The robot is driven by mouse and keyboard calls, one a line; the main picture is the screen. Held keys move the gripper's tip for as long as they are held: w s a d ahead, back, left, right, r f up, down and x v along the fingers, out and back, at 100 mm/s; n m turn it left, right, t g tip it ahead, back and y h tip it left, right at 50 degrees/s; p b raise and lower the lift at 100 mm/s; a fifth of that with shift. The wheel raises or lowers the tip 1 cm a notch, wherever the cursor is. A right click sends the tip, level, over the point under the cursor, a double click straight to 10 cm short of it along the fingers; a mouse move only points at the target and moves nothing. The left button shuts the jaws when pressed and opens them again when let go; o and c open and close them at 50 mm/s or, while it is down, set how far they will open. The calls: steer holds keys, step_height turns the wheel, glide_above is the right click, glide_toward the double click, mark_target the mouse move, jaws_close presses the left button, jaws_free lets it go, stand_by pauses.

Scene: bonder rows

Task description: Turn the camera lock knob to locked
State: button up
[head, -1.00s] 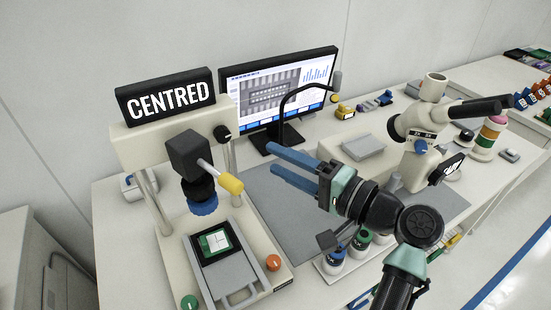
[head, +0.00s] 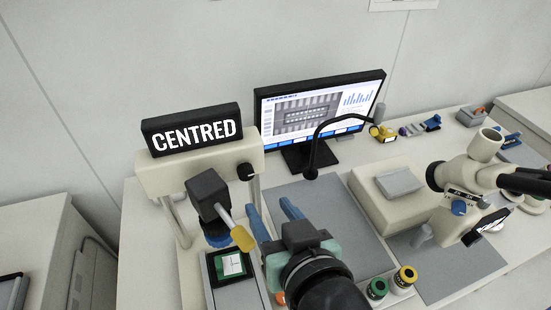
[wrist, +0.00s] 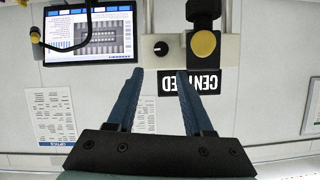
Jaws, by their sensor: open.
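The lock knob (head: 245,172) is a small black dial on the right end of the cream crossbeam (head: 160,178), below the CENTRED sign (head: 190,130). It also shows in the upside-down wrist view, where the knob (wrist: 161,48) has a small white mark; its exact setting is too small to tell. My gripper (head: 268,205) has two blue fingers, open and empty, below and slightly right of the knob in the head view. In the wrist view the knob lies just beyond the gap between the fingertips (wrist: 160,73), apart from them. The black camera body (head: 207,190) hangs from the beam.
A yellow-tipped lever (head: 245,238) sticks out from the camera, close to my left finger. The stage with a green-framed part (head: 231,264) is below. A monitor (head: 320,110) with a bent lamp arm (head: 322,135) stands behind right. A microscope (head: 465,185) stands at right.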

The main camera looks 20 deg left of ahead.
mark_target(247, 175)
steer(key=p+x, duration=0.3)
steer(key=x, duration=1)
steer(key=shift+s, duration=0.1)
steer(key=shift+c, duration=0.2)
jaws_close()
